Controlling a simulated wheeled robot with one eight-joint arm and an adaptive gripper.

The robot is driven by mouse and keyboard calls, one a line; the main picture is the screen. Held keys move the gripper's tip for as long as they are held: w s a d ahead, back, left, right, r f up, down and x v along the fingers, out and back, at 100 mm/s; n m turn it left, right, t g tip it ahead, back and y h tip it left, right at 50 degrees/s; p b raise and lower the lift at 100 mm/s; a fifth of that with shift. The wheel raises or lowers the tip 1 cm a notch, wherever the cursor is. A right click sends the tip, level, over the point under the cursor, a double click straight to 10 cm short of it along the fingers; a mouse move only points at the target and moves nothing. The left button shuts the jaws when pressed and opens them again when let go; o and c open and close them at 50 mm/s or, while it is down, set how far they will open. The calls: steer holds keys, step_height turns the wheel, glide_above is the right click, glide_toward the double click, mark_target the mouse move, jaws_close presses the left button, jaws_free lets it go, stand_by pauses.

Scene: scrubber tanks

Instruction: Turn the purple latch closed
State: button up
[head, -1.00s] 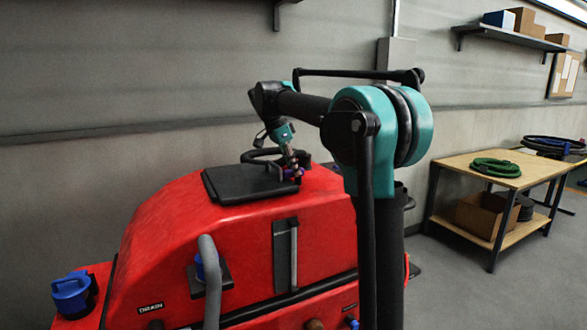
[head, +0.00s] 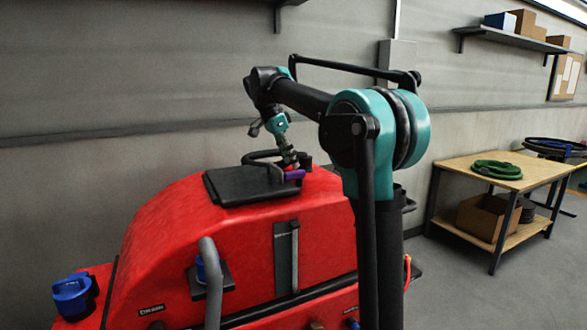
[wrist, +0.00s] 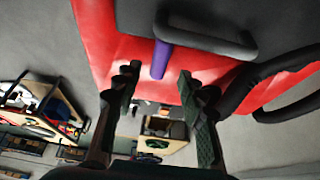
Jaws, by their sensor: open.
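The purple latch (head: 294,174) sits at the right edge of the black lid (head: 238,186) on top of the red scrubber tank (head: 200,235). In the head view it shows as a short bar lying sideways, pointing right. In the wrist view the purple latch (wrist: 161,60) is a short rod just past my fingertips, roughly midway between them. My gripper (head: 291,161) is above the latch, pointing down. In the wrist view its two dark fingers (wrist: 160,80) are apart with nothing held. I cannot tell whether either finger touches the latch.
A dark curved handle (wrist: 215,38) lies close beside the latch. A black hose (wrist: 270,85) loops to its right. A grey pipe (head: 211,285) rises at the tank's front. A wooden table (head: 455,163) with a green coil stands right. The wall is behind.

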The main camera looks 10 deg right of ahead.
steer(key=v, duration=0.7)
steer(key=shift+r, duration=0.35)
steer(key=shift+s+a, duration=0.15)
